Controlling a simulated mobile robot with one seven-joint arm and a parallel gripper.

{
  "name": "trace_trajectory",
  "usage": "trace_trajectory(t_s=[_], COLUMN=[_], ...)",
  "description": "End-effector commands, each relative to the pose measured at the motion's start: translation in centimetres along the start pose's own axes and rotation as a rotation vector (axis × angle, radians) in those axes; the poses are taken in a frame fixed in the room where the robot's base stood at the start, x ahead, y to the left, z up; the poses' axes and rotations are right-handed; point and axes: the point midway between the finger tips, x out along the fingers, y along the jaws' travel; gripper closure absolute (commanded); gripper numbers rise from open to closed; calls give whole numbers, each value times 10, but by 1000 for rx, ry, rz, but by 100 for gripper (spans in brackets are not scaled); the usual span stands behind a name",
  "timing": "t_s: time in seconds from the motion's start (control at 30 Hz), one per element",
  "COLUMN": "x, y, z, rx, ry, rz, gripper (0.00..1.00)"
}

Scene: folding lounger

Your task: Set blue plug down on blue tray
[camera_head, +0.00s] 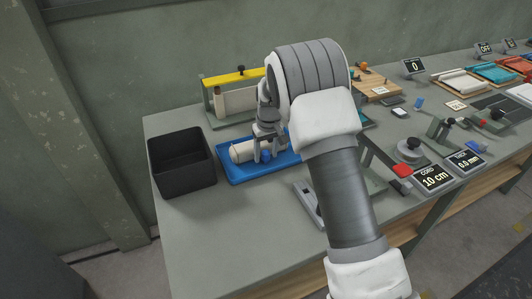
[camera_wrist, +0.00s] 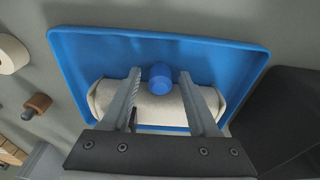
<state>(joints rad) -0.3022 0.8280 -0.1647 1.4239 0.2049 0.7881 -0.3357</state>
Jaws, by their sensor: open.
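The blue tray (camera_head: 236,178) lies on the grey table beside the black bin, and its rim also shows in the wrist view (camera_wrist: 70,60). A cream roll (camera_head: 242,151) lies in the tray; the wrist view shows it (camera_wrist: 104,92) partly behind my fingers. The small blue plug (camera_wrist: 160,77) is over the tray next to the roll; in the head view it shows small (camera_head: 266,156) at my fingertips. My gripper (camera_wrist: 160,84) is open, with one finger on each side of the plug and visible gaps. Whether the plug rests on the tray floor or against the roll is unclear.
The black bin (camera_head: 181,163) stands left of the tray. A rack with a yellow bar (camera_head: 236,77) stands behind it. A pale roll (camera_wrist: 10,54) and a brown peg (camera_wrist: 37,106) lie outside the tray. The table's front left is clear; several devices crowd the right.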

Motion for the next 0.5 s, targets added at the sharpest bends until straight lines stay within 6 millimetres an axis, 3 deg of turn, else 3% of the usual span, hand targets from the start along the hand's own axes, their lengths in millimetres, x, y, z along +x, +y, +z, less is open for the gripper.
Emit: trace_trajectory(t_s=[0.17,0.5], x=[-26,-98], y=[0,0], z=[-2,-1], rx=[-1,0], ry=[5,5], rz=[1,1], gripper=[39,39])
